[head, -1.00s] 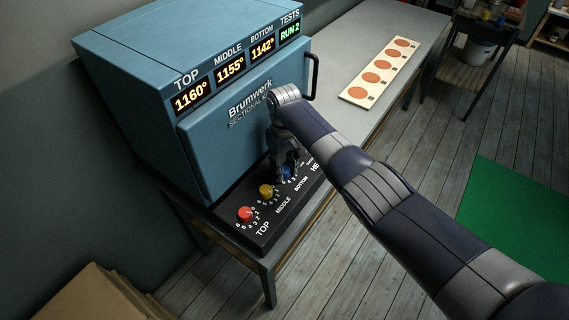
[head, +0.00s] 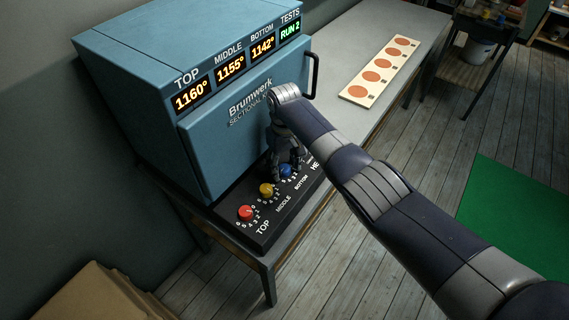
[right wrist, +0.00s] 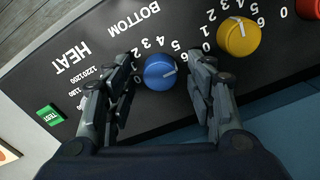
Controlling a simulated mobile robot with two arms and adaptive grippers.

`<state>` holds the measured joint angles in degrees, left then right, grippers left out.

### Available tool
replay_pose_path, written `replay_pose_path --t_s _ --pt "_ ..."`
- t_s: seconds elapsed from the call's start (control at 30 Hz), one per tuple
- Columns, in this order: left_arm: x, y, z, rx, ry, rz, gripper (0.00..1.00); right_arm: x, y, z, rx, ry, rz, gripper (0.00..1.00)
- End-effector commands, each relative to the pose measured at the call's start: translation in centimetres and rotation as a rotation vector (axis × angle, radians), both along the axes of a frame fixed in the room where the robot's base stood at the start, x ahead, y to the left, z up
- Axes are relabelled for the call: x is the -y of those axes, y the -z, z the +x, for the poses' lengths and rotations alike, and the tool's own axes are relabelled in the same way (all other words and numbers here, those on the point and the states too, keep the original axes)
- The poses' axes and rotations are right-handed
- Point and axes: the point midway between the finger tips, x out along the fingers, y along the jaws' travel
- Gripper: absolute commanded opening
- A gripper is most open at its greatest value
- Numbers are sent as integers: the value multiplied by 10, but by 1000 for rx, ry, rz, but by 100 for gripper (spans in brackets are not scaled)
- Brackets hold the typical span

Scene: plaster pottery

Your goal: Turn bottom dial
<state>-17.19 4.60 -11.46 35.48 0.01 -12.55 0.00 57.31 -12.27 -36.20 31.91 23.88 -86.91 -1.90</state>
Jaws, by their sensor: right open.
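The bottom dial is a blue knob (head: 286,171) on the black control panel of the kiln. In the right wrist view the blue knob (right wrist: 160,72) has a pale pointer line aimed toward the 5. My right gripper (head: 285,166) is just above the blue knob, pointing down at the panel. In the right wrist view the right gripper (right wrist: 164,74) is open, with one finger on each side of the knob and a gap on both sides. The yellow middle knob (head: 266,190) and red top knob (head: 245,213) sit to the left. My left gripper is not in view.
The blue kiln (head: 150,80) stands on a grey table, showing 1160°, 1155°, 1142° and RUN 2. A green TEST button (right wrist: 50,114) lies beyond the HEAT scale. A strip with several round clay samples (head: 380,72) lies on the table further back.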

Motion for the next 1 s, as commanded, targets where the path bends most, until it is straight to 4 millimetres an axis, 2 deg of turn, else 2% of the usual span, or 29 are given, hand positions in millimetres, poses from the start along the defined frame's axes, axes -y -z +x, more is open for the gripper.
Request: replay_pose_path --t_s 0.13,0.27,0.5,0.7,1.0 --pt "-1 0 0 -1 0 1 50 0 -7 1 2 0 1 50" --pt "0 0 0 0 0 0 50 0 -24 1 3 -1 1 50" --pt "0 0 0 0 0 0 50 0 -78 1 5 0 2 50" --pt "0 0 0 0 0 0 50 0 -109 1 3 0 1 50" --pt "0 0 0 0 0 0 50 0 -120 0 0 0 0 50"
